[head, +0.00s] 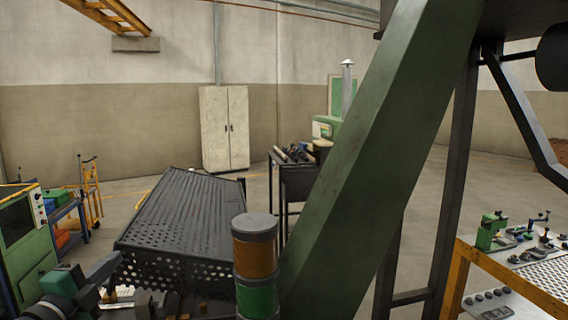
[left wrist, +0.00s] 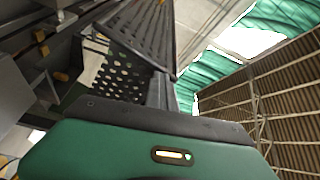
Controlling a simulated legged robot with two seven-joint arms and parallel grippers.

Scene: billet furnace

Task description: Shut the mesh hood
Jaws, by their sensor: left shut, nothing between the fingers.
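The mesh hood (head: 182,215) is a dark metal cover with a ribbed top and a perforated front face. It stands left of centre in the head view, its top sloping. My left gripper (head: 108,281) is low on the left, close to the hood's lower left front corner. In the left wrist view the shut, empty fingers (left wrist: 160,92) point up toward the hood's perforated panel (left wrist: 128,75). Whether they touch it I cannot tell. The hood's hinge and underside are mostly hidden. My right gripper is out of view.
A signal column (head: 256,258) with orange and green bands stands right of the hood. A thick green beam (head: 385,150) crosses the view beside it. A green machine cabinet (head: 28,245) is at the left edge. A workbench (head: 515,270) is at the right. Open floor lies behind.

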